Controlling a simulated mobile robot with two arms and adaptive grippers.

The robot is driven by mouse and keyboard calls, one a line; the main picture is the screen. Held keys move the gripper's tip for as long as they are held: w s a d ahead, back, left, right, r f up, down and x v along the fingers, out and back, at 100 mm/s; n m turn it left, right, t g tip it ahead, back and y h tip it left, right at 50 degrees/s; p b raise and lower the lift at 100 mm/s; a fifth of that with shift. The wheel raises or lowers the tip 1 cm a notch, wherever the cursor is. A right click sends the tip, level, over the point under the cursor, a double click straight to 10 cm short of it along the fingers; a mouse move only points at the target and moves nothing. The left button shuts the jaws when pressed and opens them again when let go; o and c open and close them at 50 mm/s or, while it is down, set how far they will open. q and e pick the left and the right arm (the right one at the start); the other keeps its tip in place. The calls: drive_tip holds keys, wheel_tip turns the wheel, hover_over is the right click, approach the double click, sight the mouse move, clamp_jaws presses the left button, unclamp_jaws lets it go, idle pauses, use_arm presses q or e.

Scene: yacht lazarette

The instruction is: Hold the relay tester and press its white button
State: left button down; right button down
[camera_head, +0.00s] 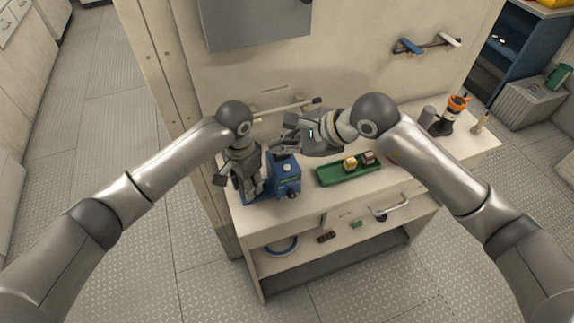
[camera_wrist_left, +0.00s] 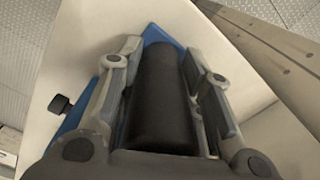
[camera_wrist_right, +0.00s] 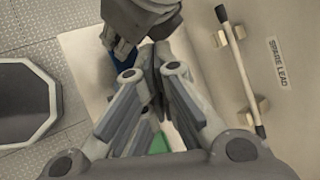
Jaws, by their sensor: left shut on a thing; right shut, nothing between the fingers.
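The relay tester (camera_head: 286,182) is a blue box at the left end of the bench top, with a white button (camera_head: 286,167) on its upper face and a dark knob on its front. My left gripper (camera_head: 254,186) is shut on its black cylindrical handle (camera_wrist_left: 163,95), beside the box. My right gripper (camera_head: 279,147) is shut and empty, just above and behind the button in the head view, apparently not touching it. In the right wrist view, blue of the tester (camera_wrist_right: 97,48) shows under the left gripper; the button is hidden there.
A green tray (camera_head: 327,181) with small blocks lies to the right of the tester. A rod (camera_head: 285,108) is racked on the back wall. The shelf below holds small items.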

sight(285, 172)
drive_tip(key=shift+f, duration=1.95)
drive_tip(key=shift+f, duration=0.1)
drive_tip(key=shift+f, duration=0.3)
drive_tip(key=shift+f, duration=0.4)
idle(0.6)
drive_tip(key=shift+r, duration=0.85)
wheel_tip(285, 172, up, 5)
idle(0.5)
